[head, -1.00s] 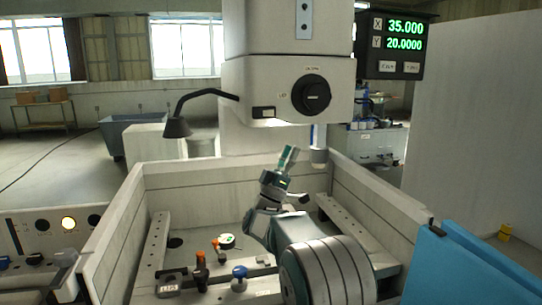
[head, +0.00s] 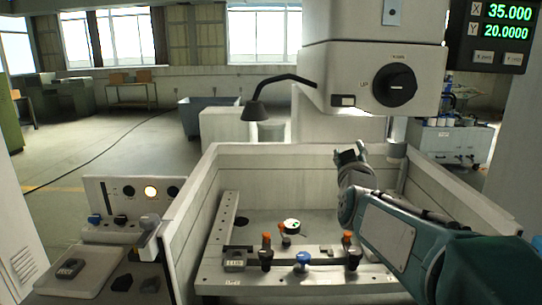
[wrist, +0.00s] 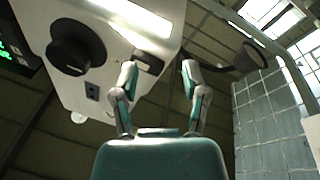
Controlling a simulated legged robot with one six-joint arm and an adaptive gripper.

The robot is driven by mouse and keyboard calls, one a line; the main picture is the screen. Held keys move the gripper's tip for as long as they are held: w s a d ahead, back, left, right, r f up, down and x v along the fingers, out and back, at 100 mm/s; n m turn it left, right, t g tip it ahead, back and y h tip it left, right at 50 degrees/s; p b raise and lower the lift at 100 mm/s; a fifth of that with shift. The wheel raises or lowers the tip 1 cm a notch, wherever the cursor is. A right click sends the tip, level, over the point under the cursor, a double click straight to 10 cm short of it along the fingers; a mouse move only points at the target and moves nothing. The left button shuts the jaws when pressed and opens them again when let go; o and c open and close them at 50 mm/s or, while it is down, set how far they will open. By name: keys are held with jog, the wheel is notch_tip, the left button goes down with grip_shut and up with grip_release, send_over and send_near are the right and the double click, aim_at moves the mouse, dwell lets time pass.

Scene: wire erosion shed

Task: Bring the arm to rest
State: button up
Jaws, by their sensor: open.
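My gripper (head: 350,155) is raised above the back of the work tank (head: 290,150), near its back wall and below the machine head (head: 370,70). My arm reaches in from the right side of the head view. In the wrist view, the two fingers of my gripper (wrist: 158,68) stand apart with nothing between them. They point up toward the machine head (wrist: 120,20), with its black knob (wrist: 75,50). I cannot tell how far the fingers are from it.
Inside the tank, orange-topped clamps (head: 266,248), a blue knob (head: 303,260) and a round dial (head: 291,226) sit on the fixture bars. A control panel (head: 135,200) and a tray (head: 75,273) stand at left. Floor is open behind left.

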jog(key=s+f+m+g, duration=0.1)
jog(key=s+f+g, duration=0.3)
jog(key=s+f, duration=0.3)
jog(key=s+a+f+m+g+y, duration=0.1)
jog(key=s+f+g, duration=0.4)
jog(key=s, duration=1)
jog(key=s+f+m+g+y, duration=0.1)
jog(key=s+f+g, duration=0.4)
jog(key=s+f, duration=0.5)
jog(key=shift+s+a+m, duration=0.4)
jog(key=shift+s+m, duration=0.1)
jog(key=shift+s, duration=0.25)
